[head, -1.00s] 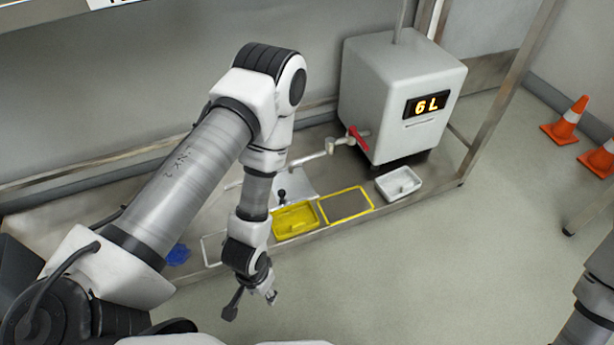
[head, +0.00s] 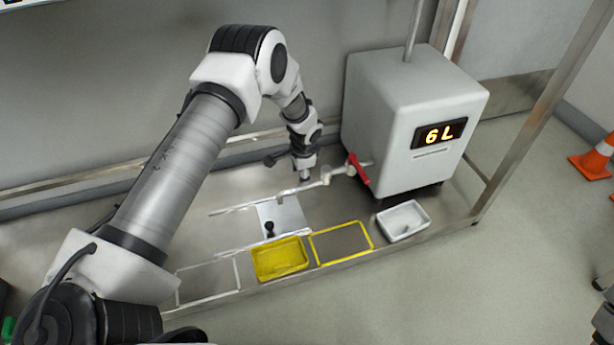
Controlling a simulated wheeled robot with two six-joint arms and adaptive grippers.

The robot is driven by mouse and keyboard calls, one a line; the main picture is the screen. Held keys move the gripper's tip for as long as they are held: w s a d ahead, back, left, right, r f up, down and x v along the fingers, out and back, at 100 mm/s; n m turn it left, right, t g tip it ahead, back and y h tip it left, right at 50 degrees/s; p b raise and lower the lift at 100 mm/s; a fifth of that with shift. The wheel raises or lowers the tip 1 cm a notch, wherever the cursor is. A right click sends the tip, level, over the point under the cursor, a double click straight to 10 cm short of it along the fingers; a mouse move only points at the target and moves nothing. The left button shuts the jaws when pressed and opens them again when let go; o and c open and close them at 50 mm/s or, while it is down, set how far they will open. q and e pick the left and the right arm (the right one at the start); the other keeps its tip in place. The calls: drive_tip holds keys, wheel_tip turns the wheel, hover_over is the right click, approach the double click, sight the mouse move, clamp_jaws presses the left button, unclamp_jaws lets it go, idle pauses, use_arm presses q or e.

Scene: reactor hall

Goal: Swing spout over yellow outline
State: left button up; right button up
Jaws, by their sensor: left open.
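The pale metal spout (head: 333,175) comes off the tank (head: 400,115) beside a red valve handle (head: 357,168) and reaches left, with its bent end near the square plate (head: 290,216). The yellow outline (head: 371,237) is an empty frame on the bench, in front of the tank and to the right of the yellow tray (head: 279,259). The spout's end is behind and to the left of this outline. My left gripper (head: 305,176) points down at the spout, open; whether it touches it I cannot tell. My right gripper is not in view.
A white tray (head: 404,220) stands right of the yellow outline. A white outline (head: 207,282) lies left of the yellow tray. A small black knob (head: 269,229) stands on the plate. A metal frame post (head: 543,110) rises at the right.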

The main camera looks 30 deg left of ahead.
sight(298, 187)
use_arm(q)
drive_tip(key=f+b, duration=0.1)
drive_tip(key=f, duration=0.1)
drive_tip(key=f+b, duration=0.1)
drive_tip(key=f, duration=0.2)
drive_tip(key=shift+a+f+b, duration=0.35)
drive_tip(key=shift+b, duration=0.05)
drive_tip(key=shift+w+a+f, duration=0.1)
drive_tip(key=shift+w+f, duration=0.05)
drive_tip(key=shift+f, duration=0.3)
drive_tip(key=shift+r, duration=0.1)
clamp_jaws()
